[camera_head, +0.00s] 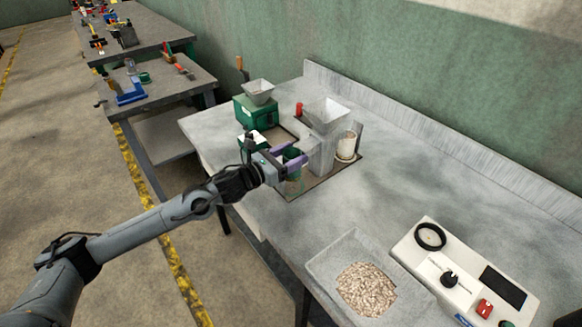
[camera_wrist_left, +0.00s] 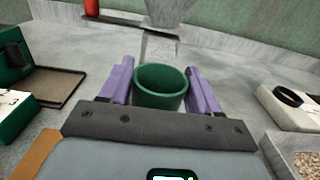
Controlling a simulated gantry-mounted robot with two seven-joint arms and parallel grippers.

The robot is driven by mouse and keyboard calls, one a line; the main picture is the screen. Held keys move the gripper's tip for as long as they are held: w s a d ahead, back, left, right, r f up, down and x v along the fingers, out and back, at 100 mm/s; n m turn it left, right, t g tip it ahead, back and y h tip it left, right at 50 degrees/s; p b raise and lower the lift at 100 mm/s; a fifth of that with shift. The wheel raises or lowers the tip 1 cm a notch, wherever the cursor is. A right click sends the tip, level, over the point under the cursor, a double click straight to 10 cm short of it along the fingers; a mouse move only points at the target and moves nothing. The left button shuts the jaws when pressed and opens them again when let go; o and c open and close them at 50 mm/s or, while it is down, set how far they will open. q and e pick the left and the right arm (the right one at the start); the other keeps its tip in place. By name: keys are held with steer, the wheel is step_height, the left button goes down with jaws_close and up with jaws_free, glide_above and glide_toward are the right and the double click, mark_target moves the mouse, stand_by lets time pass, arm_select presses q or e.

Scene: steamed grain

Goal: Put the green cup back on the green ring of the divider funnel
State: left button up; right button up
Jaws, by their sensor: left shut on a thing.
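The green cup (camera_head: 293,172) is between the purple fingers of my left gripper (camera_head: 289,155), beside the grey divider funnel (camera_head: 325,115). In the left wrist view the green cup (camera_wrist_left: 161,100) is upright, its open rim facing up, with a finger on each side. My left gripper is shut on it. The funnel's lower body (camera_wrist_left: 158,48) stands just beyond the cup. I cannot tell whether the cup's base touches anything. My right gripper is not in view.
A white cup (camera_head: 346,147) stands at the funnel's right side. A green machine with a hopper (camera_head: 258,105) and a red object (camera_head: 299,109) are behind. A grain tray (camera_head: 325,262) and a white scale-like device (camera_head: 425,250) occupy the front right. The table between is clear.

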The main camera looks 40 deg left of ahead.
arm_select(q)
step_height(320, 180, down, 4)
steer(key=shift+f+b, duration=0.1)
steer(key=shift+b, duration=0.25)
steer(key=shift+f, duration=0.1)
steer(key=shift+f+b, duration=0.15)
steer(key=shift+b, duration=0.15)
steer(key=o, duration=1.3)
steer(key=shift+o, duration=0.2)
steer(key=shift+r, duration=0.2)
